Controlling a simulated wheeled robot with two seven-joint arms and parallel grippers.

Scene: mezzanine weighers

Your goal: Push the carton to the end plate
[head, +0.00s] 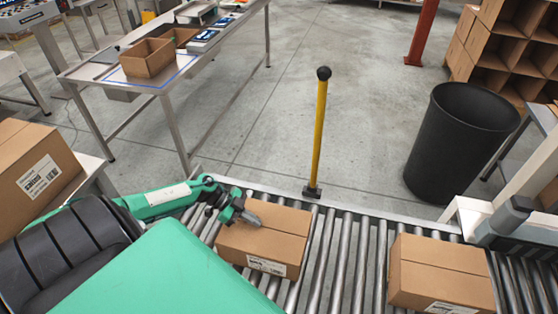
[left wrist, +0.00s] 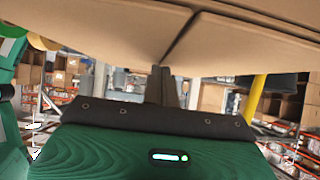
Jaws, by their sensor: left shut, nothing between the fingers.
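A brown carton (head: 285,219) with a white label on its near side sits on the roller conveyor (head: 337,262). My left gripper (head: 252,217) is shut and empty at the carton's left part, its fingers overlapping the carton's top in the head view. In the left wrist view the shut fingers (left wrist: 161,86) point up toward the carton (left wrist: 240,35), which fills the top of the picture. I cannot tell if they touch. A second carton (head: 438,268) stands farther right on the rollers, apart from the first. I cannot make out an end plate for certain. My right gripper is not in view.
A yellow post (head: 319,135) with a black knob stands at the conveyor's far edge. Behind it are a black bin (head: 455,145) and a metal table (head: 125,78). A grey-and-white frame (head: 487,222) stands at the right. Bare rollers lie between the two cartons.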

